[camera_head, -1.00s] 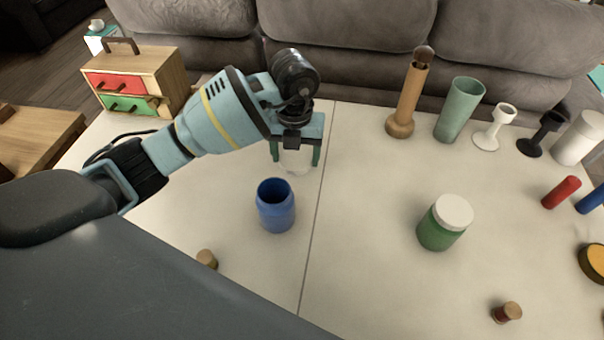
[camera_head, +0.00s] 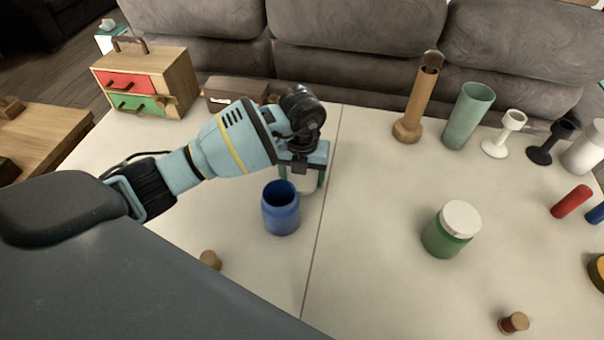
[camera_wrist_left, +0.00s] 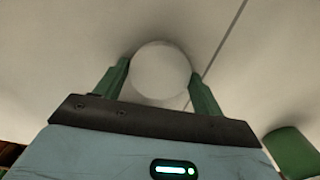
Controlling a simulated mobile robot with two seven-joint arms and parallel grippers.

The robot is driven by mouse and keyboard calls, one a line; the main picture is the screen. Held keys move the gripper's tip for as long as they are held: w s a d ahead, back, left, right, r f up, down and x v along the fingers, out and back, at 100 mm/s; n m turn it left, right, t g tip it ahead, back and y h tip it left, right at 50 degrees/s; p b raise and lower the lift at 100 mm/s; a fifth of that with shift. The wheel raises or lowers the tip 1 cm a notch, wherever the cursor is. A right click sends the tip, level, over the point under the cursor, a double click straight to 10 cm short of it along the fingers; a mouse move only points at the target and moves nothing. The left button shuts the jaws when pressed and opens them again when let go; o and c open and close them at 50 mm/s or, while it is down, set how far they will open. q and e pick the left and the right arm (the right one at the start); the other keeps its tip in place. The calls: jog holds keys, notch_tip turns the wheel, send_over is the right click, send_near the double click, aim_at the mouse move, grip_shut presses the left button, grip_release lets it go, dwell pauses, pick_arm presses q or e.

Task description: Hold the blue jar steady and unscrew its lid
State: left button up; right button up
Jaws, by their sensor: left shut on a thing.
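The blue jar (camera_head: 281,213) stands upright on the pale tabletop, its mouth open and dark inside. My left gripper (camera_head: 306,181) is just behind and to the right of the jar, pointing down. It is shut on a round white lid (camera_head: 304,184), low near the tabletop; whether the lid touches the table I cannot tell. In the left wrist view the lid (camera_wrist_left: 160,72) sits between the two green fingers. My right gripper is not in view.
A green jar with white lid (camera_head: 452,230) stands to the right. A wooden stopper (camera_head: 210,259) lies front left, a spool (camera_head: 514,323) front right. Tall tubes and cups line the back right. A drawer box (camera_head: 144,79) is back left. The middle of the table is clear.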

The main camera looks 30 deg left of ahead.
aim_at(302, 179)
pick_arm(q)
jog(key=shift+f, duration=0.15)
jog(key=o, duration=1.1)
jog(key=shift+r+p, duration=0.45)
jog(key=shift+r, duration=5.75)
